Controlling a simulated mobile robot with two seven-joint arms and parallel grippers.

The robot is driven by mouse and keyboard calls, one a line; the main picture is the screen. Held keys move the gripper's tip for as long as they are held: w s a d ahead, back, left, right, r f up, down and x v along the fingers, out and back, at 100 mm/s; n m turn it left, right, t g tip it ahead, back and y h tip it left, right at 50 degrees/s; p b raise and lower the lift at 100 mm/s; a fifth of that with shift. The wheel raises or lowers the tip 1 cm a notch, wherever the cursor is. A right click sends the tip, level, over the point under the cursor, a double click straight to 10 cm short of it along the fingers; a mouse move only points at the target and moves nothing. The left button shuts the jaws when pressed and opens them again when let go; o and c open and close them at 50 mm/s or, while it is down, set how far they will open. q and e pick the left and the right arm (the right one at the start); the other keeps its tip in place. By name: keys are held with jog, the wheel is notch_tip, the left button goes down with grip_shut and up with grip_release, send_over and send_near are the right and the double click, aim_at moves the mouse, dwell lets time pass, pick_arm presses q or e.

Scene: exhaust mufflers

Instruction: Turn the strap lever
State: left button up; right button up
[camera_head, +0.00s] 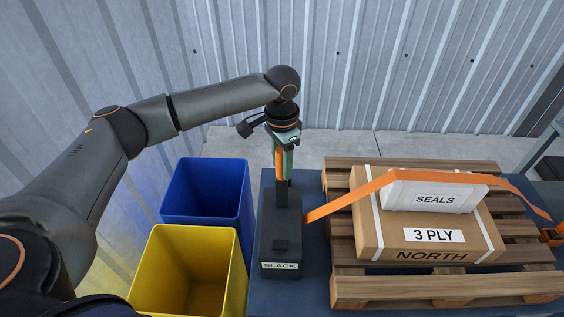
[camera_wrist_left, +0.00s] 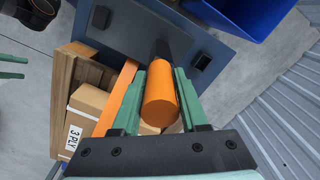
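The strap lever shows as an orange handle (camera_head: 278,162) on a black stem, upright above a black box (camera_head: 280,255) labelled SLACK. My left gripper (camera_head: 284,160) comes down on the lever from above. In the left wrist view the orange handle (camera_wrist_left: 160,98) lies between the two green fingers (camera_wrist_left: 160,85), which close against its sides. The orange strap (camera_head: 360,190) runs from the box up over the cargo. My right gripper is outside the head view. Two parallel green fingers, apart and empty, show at the left edge of the wrist view (camera_wrist_left: 12,67) and appear to be it.
A wooden pallet (camera_head: 440,292) right of the box bears a carton (camera_head: 375,235) marked 3 PLY and NORTH, with a white SEALS box (camera_head: 435,198) on top. Blue (camera_head: 207,190) and yellow (camera_head: 190,270) bins stand to the left. A corrugated wall (camera_head: 400,60) is behind.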

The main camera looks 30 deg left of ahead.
pick_arm(q)
grip_shut()
dwell(1.0)
